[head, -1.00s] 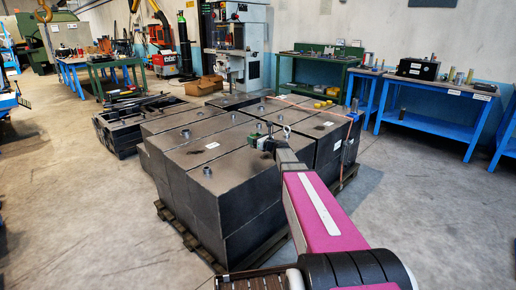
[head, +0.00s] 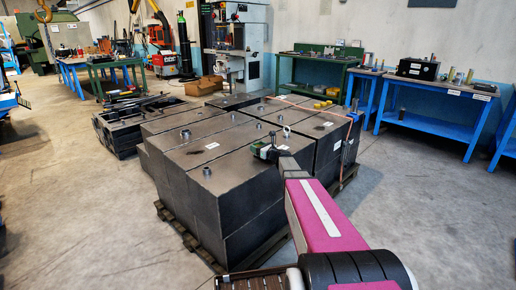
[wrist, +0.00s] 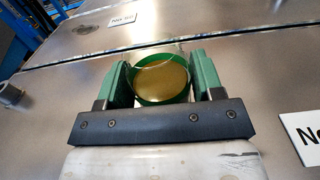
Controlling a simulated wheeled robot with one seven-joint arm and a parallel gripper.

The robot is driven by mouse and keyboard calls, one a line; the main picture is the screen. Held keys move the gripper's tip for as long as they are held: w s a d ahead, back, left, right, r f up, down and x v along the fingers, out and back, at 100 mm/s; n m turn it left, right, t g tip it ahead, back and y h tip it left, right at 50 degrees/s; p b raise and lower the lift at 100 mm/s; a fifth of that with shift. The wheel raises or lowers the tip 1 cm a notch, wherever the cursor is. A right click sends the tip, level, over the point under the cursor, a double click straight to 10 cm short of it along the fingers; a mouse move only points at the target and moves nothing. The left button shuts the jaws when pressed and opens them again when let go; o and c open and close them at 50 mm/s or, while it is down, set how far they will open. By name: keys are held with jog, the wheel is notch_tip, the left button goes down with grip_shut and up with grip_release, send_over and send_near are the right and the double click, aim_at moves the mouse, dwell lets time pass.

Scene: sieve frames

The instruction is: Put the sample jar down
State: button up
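The sample jar (wrist: 160,80) shows in the wrist view as a round, amber-gold shape with a green rim, between the two green fingers of my gripper (wrist: 162,82). Both fingers meet its sides, so my gripper looks shut on it. In the head view my gripper (head: 265,151) is small and dark green, over the top of the dark grey blocks (head: 225,150). The jar is hard to make out there. I cannot tell whether its base touches the block top.
The block tops carry small round studs (head: 207,172) and white labels (wrist: 122,18). An orange strap (head: 330,112) crosses the far right blocks, near several yellow pieces (head: 322,104). Bare block surface lies around my gripper. Blue benches (head: 425,122) stand at the right.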

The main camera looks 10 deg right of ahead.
jog(key=shift+o, duration=1.1)
